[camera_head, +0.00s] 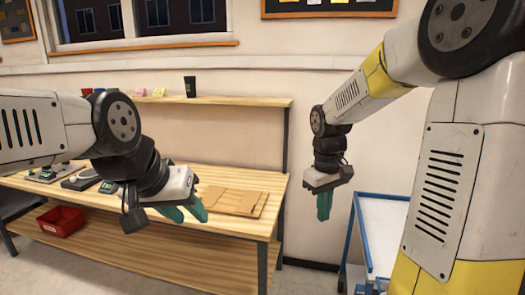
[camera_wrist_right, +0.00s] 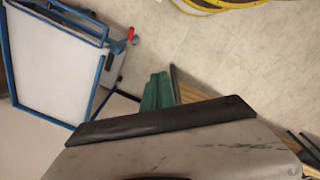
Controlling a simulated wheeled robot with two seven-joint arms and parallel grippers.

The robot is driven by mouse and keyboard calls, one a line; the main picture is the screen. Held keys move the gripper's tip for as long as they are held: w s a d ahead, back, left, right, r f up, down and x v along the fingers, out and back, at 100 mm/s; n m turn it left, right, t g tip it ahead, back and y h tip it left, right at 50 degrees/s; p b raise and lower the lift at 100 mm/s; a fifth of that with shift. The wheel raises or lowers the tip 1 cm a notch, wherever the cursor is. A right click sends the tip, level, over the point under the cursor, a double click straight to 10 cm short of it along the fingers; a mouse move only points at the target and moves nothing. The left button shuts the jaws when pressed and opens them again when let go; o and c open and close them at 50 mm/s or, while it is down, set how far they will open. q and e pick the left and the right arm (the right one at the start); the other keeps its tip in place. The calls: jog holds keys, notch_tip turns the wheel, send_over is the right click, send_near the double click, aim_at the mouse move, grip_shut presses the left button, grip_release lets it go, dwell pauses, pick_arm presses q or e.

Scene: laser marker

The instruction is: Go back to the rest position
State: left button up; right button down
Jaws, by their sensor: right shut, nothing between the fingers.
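My left gripper (camera_head: 186,214) hangs in front of the wooden workbench (camera_head: 240,226), at the left of the head view. Its two teal fingers show apart, with nothing seen between them. My right gripper (camera_head: 324,206) points down in the gap between the bench's right end and a blue-framed cart. Its teal fingers are together and empty. In the right wrist view the fingers (camera_wrist_right: 157,92) also lie side by side over the floor, holding nothing.
The blue-framed cart (camera_head: 384,222) stands at the right, and it also shows in the right wrist view (camera_wrist_right: 55,62). A flat cardboard piece (camera_head: 236,200) lies on the bench. A red bin (camera_head: 61,221) is on the lower shelf. A black cup (camera_head: 190,87) stands on the upper shelf.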

jog(key=s+a+r+m+t+y, duration=0.1)
jog(key=s+r+m+t, duration=0.1)
jog(key=s+r, duration=0.3)
jog(key=s+r+m+t+y, duration=0.1)
jog(key=s+r+m+t, duration=0.1)
jog(key=s, duration=0.7)
notch_tip(320, 180, up, 3)
jog(key=shift+s+a+f+m+t+y, duration=0.15)
jog(key=shift+s+a+m+t+y, duration=0.2)
jog(key=shift+t, duration=0.55)
jog(key=shift+s+d, duration=0.1)
